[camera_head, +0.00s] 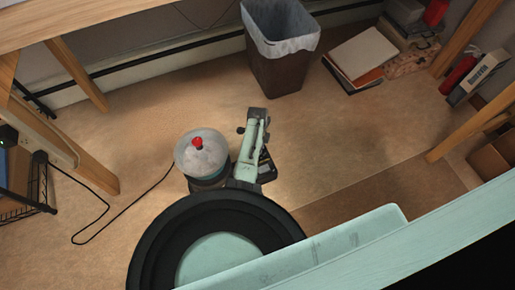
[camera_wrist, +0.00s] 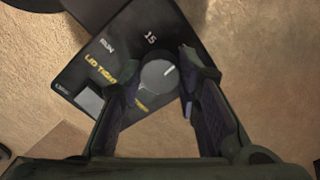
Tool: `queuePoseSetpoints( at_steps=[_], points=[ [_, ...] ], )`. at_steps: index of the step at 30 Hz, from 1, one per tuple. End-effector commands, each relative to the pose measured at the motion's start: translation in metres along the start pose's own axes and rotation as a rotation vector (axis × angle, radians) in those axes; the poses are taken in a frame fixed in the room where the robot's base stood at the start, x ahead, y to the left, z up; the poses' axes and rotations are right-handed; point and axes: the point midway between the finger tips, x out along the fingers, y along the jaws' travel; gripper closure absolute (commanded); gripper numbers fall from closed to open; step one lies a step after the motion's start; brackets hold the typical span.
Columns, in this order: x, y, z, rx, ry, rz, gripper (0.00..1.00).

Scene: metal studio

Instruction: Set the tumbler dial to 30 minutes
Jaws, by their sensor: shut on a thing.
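The tumbler (camera_head: 203,158) stands on the floor in the head view, with a clear lid and a red knob. A black control panel (camera_wrist: 105,45) fills the upper middle of the wrist view, bearing a "15" mark and yellow "LID TIGHT" lettering. A round grey dial (camera_wrist: 158,76) sits on it, with a white pointer line toward the upper right. My gripper (camera_wrist: 159,68) is shut on the dial, one finger on each side. I cannot tell the exact setting; other marks are hidden or too small to read. In the head view, my arm mostly hides the panel.
A black cord (camera_head: 120,226) runs across the floor left of the tumbler. A lined waste bin (camera_head: 276,75) stands behind, with books (camera_head: 359,58) to its right. Wooden table legs (camera_head: 78,75) stand at left and right. The floor between is mostly clear.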

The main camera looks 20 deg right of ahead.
Motion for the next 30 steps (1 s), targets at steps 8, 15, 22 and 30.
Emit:
queuePoseSetpoints(
  at_steps=[8,15,22,30],
  points=[
    [-0.0002,0.0001,-0.0001,0.066,0.0,0.001,0.98],
    [-0.0001,0.0002,-0.0002,0.075,0.001,0.001,0.98],
    [-0.0001,0.0002,-0.0003,0.074,0.001,0.001,0.69],
    [0.0,0.0001,-0.0003,0.074,0.0,0.0,0.51]
  ],
)
